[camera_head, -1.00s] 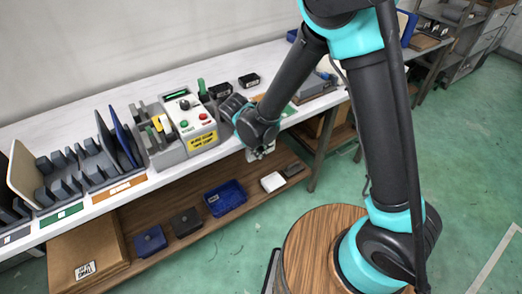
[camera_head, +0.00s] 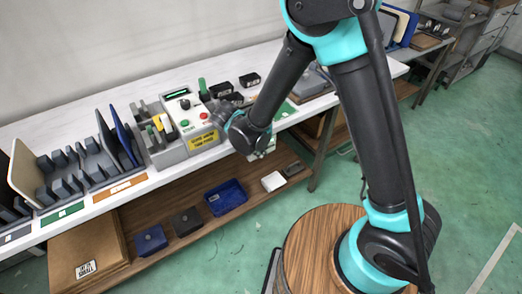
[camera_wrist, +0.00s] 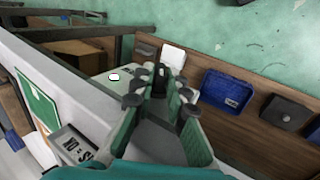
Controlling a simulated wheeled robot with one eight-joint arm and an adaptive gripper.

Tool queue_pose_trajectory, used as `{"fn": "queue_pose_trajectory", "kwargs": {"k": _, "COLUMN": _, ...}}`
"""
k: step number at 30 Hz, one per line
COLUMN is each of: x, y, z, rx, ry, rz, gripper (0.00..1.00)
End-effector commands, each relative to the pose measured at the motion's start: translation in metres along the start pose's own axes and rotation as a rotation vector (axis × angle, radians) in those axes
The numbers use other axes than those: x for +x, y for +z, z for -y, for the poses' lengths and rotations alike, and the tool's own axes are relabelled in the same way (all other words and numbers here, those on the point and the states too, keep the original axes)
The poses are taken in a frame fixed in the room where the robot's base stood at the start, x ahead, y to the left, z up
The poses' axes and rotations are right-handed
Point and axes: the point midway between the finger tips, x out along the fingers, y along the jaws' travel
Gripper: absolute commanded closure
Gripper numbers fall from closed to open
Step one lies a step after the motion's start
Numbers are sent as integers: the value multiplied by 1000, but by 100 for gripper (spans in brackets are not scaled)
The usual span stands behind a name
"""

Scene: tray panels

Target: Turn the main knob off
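The control panel (camera_head: 195,135) is a light grey box on the white table, with a small green display, a green button and a red button. A black knob (camera_head: 185,104) sits on its upper part; its setting is too small to read. My gripper (camera_head: 265,151) is to the right of the panel, at the table's front edge, apart from the knob and partly hidden by my wrist. In the wrist view my gripper (camera_wrist: 160,95) shows its green-padded fingers spread apart, with nothing clearly held. The knob is not visible in that view.
Left of the panel stand a grey holder (camera_head: 160,140) and racks with upright boards (camera_head: 122,138). Small black boxes (camera_head: 221,90) lie behind and right of the panel. A shelf below carries a blue bin (camera_head: 226,197). A grey sign (camera_wrist: 80,147) is near my gripper.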

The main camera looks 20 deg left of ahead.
Motion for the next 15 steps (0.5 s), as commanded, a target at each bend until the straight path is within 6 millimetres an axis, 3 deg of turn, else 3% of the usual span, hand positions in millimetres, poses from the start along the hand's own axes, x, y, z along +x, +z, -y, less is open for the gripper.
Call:
{"fn": "queue_pose_trajectory", "kwargs": {"k": 3, "x": 0, "y": 0, "z": 0, "rx": 0, "ry": 0, "rz": 0, "gripper": 68}}
{"fn": "queue_pose_trajectory", "kwargs": {"k": 15, "x": -7, "y": 0, "z": 0, "rx": -1, "ry": 0, "rz": 0, "gripper": 68}}
